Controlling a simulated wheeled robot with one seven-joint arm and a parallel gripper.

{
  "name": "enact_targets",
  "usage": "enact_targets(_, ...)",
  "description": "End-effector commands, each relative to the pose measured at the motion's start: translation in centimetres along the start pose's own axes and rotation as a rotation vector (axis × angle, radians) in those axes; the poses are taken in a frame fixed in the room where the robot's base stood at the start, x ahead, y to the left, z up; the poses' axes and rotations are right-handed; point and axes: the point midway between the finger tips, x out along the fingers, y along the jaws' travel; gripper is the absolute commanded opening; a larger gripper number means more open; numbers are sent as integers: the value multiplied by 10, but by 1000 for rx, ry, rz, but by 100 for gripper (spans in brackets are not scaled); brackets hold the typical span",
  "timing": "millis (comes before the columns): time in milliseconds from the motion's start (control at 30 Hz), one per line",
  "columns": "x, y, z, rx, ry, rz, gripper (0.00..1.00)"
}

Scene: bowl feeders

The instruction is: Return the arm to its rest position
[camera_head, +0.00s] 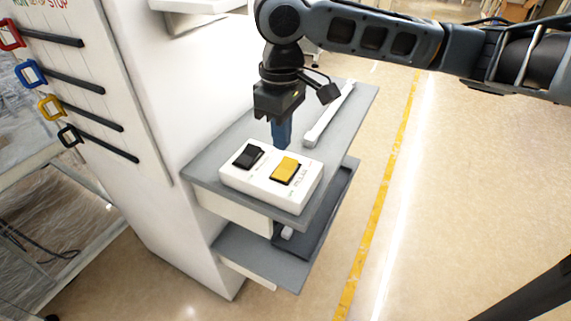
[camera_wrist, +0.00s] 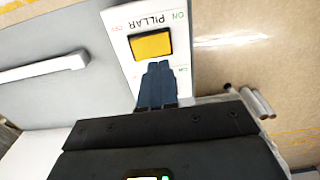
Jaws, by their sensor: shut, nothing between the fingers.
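My gripper (camera_head: 281,136) points down just behind the white switch box in the head view, its blue fingers together and empty. My arm reaches in from the upper right. The white switch box (camera_head: 232,179) sits on a grey shelf (camera_head: 350,112) and carries a black rocker switch (camera_head: 248,156) and a yellow rocker switch (camera_head: 285,170). In the wrist view, the closed fingers (camera_wrist: 158,65) overlap the box beside the yellow switch (camera_wrist: 151,46), with "PILLAR" printed near it. I cannot tell whether the fingertips touch the box.
A white bar handle (camera_head: 328,115) lies on the shelf behind the box. A lower shelf (camera_head: 262,257) sits beneath. A white cabinet (camera_head: 165,120) with several coloured sliders stands at the left. Open floor with a yellow line (camera_head: 385,185) lies to the right.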

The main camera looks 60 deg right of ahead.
Motion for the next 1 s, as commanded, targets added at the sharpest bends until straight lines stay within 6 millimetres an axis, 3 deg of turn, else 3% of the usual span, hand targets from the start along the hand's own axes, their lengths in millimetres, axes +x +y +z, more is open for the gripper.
enact_targets(333, 0, -1, -1, -1, 2, -2, 0)
enact_targets(467, 0, -20, -16, -26, 57, -43, 0)
enact_targets(633, -10, -90, -65, -100, 264, -208, 0)
enact_targets(800, -39, -168, -110, -150, 514, -413, 0)
enact_targets(1000, -80, -238, -142, -142, 778, -638, 0)
